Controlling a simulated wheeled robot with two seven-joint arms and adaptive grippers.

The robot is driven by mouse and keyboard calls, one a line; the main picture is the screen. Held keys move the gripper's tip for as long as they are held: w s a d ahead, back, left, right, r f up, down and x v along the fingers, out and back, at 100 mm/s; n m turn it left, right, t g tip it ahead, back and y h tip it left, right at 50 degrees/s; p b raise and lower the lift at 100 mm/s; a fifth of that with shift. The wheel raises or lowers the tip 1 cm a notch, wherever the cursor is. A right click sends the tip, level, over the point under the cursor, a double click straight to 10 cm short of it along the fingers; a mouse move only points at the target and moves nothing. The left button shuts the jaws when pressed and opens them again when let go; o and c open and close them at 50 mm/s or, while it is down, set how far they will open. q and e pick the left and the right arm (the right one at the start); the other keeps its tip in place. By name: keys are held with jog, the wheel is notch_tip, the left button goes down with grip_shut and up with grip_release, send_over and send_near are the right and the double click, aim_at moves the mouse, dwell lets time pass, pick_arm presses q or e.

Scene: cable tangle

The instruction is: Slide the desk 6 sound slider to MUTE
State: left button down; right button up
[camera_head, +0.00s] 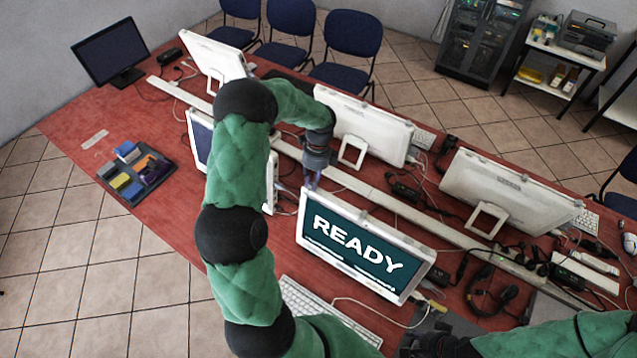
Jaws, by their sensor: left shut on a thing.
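A white monitor (366,247) with a dark teal screen reading READY stands at the near middle of the desk. My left gripper (312,184) points down at the top left corner of this monitor. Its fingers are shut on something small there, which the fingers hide. I cannot make out the sound slider or a MUTE mark, and no desk number is legible. My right gripper (428,346) is only partly in view at the bottom edge, dark against the desk, and its fingers cannot be made out.
Other white monitors (507,190) stand along the red desk (75,123). A white keyboard (327,313) lies before the READY monitor. A headset (492,292) and cables crowd the right.

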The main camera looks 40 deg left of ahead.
pick_arm(q)
jog(key=c, duration=1.1)
grip_release()
jog(key=shift+s+a, duration=0.1)
jog(key=shift+a, duration=0.05)
jog(key=v, duration=1.2)
